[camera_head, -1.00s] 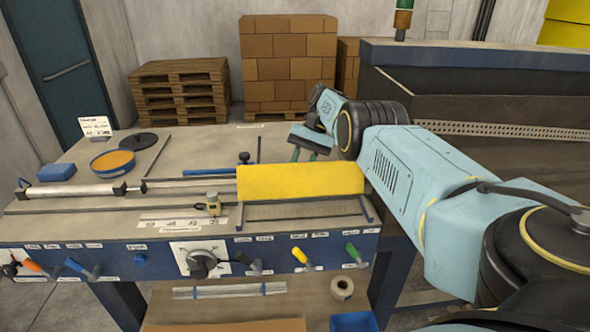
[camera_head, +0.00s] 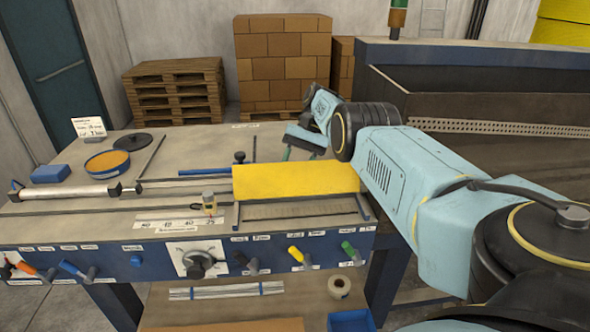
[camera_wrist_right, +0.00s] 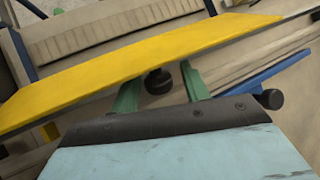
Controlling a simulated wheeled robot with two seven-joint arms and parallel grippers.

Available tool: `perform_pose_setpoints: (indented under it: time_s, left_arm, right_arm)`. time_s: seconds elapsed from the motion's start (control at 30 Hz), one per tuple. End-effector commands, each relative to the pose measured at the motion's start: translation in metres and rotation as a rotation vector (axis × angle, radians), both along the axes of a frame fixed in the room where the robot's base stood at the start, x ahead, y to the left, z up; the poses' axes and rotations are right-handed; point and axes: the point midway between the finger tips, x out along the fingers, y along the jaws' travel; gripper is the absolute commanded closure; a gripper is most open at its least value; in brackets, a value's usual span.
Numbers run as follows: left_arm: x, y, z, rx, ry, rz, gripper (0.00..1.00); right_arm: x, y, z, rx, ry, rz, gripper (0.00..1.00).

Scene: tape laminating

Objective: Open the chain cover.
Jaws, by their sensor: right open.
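The yellow chain cover (camera_head: 296,180) is a long flat panel on the right half of the bench, above a ribbed grey strip. In the right wrist view the yellow cover (camera_wrist_right: 130,67) runs across the picture. A black round knob (camera_wrist_right: 158,81) shows beside the cover's near edge. My right gripper (camera_head: 300,153) is behind the cover, its green fingers partly hidden. In the wrist view its fingers are apart on either side of the knob, with their tips close to or under the cover's edge; contact cannot be told. My left gripper is out of view.
Coloured levers line the blue front panel (camera_head: 130,262). A dark machine (camera_head: 470,95) stands at right.

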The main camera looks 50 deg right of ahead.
Motion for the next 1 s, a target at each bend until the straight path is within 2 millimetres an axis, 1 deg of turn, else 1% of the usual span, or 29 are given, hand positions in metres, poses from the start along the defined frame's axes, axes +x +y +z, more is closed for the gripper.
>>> perform_pose_setpoints:
  time_s: [0.23, 0.37, 0.57, 0.8, 0.87, 0.93, 1.0]
  left_arm:
    - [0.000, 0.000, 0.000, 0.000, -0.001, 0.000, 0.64]
    - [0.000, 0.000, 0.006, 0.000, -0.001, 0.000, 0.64]
    - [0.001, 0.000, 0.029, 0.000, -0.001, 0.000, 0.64]
    - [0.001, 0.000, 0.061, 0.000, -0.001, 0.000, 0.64]
    - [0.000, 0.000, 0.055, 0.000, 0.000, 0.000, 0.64]
    - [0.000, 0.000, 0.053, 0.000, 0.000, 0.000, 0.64]
    - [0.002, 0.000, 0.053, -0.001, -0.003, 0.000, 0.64]
  right_arm:
    - [0.000, -0.001, 0.001, -0.002, 0.000, -0.001, 0.53]
    - [0.000, -0.001, 0.006, -0.002, -0.002, -0.002, 0.53]
    - [-0.001, -0.002, 0.027, -0.002, -0.002, -0.005, 0.53]
    - [-0.002, -0.003, 0.059, -0.002, -0.002, -0.005, 0.53]
    - [0.004, 0.002, 0.068, 0.000, -0.009, 0.003, 0.53]
    - [0.007, 0.005, 0.080, 0.000, -0.007, 0.011, 0.53]
    - [0.007, 0.006, 0.080, -0.005, -0.002, 0.015, 0.53]
